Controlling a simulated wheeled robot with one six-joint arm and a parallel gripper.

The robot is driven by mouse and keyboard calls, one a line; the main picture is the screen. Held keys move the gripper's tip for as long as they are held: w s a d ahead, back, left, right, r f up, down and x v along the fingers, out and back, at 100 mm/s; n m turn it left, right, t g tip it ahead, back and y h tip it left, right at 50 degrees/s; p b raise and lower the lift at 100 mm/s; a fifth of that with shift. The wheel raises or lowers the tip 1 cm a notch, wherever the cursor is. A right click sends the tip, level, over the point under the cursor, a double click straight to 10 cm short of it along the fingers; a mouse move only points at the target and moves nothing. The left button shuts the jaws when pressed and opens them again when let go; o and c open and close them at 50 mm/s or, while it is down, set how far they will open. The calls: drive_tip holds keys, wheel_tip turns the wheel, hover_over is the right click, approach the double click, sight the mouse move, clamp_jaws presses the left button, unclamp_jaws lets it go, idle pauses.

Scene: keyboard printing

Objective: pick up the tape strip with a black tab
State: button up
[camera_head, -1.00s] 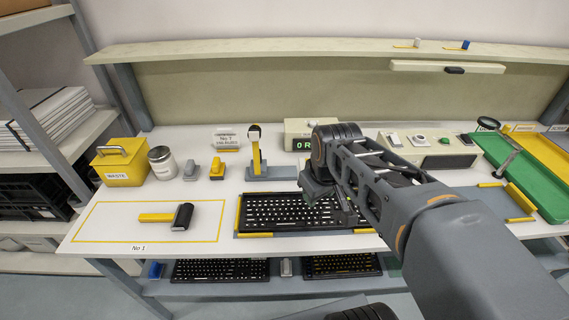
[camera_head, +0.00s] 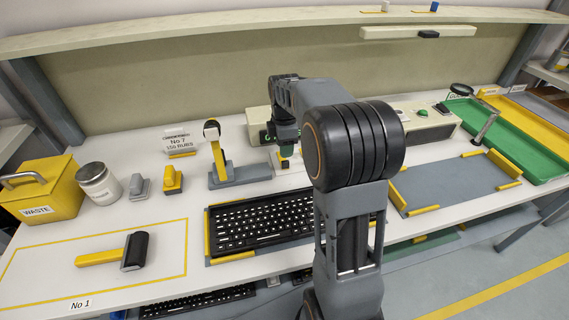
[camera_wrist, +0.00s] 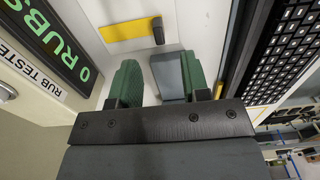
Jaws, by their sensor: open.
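In the wrist view, a yellow strip with a black tab (camera_wrist: 130,31) lies on the white surface beyond my fingertips. It looks like the tape strip; in the head view my arm mostly hides that spot. My gripper (camera_wrist: 158,65) has two green pads, spread apart with nothing held. A grey block (camera_wrist: 171,78) shows between the pads, close to the right one; I cannot tell if they touch. In the head view my gripper (camera_head: 286,146) points down between the keyboard (camera_head: 262,220) and the rub tester, right of the dispenser-like stand (camera_head: 240,176).
The rub tester (camera_wrist: 40,93) is close on the wrist view's left. The stand's yellow upright (camera_head: 218,160) rises left of my gripper. A roller (camera_head: 134,252) lies on the No 1 area. The grey mat (camera_head: 450,187) at right is clear.

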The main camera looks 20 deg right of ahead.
sight(284, 161)
drive_tip(key=shift+a+f, duration=0.1)
drive_tip(key=shift+f, duration=3.5)
clamp_jaws()
